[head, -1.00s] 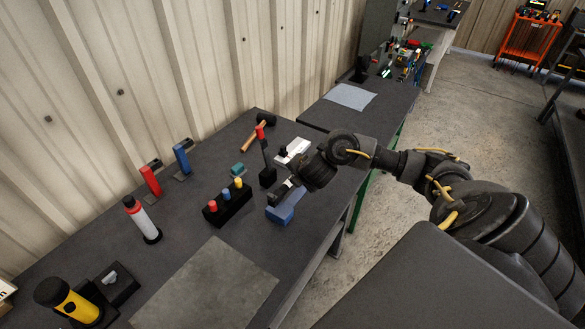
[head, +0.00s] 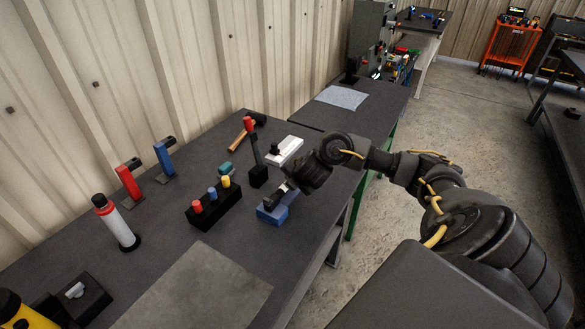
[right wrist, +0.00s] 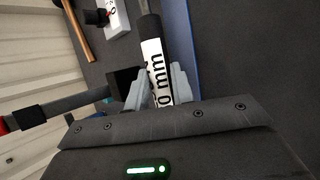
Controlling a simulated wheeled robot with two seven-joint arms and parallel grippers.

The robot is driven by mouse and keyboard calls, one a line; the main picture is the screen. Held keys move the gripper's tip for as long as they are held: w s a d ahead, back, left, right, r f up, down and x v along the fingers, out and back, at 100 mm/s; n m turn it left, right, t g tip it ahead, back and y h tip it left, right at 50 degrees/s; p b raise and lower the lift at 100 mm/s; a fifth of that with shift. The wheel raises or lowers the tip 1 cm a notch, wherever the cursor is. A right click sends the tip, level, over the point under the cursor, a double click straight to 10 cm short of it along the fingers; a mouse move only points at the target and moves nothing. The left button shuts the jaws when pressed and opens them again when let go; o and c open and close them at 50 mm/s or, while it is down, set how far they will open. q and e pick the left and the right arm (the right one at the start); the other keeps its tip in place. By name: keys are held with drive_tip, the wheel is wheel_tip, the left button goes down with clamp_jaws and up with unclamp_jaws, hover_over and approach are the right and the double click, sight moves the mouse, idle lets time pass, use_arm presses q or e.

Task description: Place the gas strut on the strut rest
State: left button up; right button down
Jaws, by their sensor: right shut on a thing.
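My right gripper (head: 286,190) is shut on the gas strut, a dark cylinder with a white label. In the right wrist view the label (right wrist: 155,72) reads "0 mm" and the black part of the strut (right wrist: 150,28) extends away beyond the fingers (right wrist: 160,90). In the head view the strut's dark end (head: 271,200) shows at the blue block (head: 276,214), which seems to be the strut rest. Its blue edge (right wrist: 184,60) runs beside the strut in the right wrist view. I cannot tell whether strut and block touch. My left gripper is not in view.
A grey mat (head: 195,290) lies clear in front.

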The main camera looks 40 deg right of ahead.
drive_tip(key=shift+f, duration=0.1)
drive_tip(key=c, duration=1.2)
unclamp_jaws()
drive_tip(key=shift+s+r+p, duration=0.2)
drive_tip(key=shift+r+p, duration=0.2)
drive_tip(key=shift+r, duration=0.05)
drive_tip(key=shift+p+v, duration=4.05)
drive_tip(key=shift+v, duration=1.6)
drive_tip(key=shift+s+a+f, duration=0.1)
drive_tip(key=shift+f, duration=0.05)
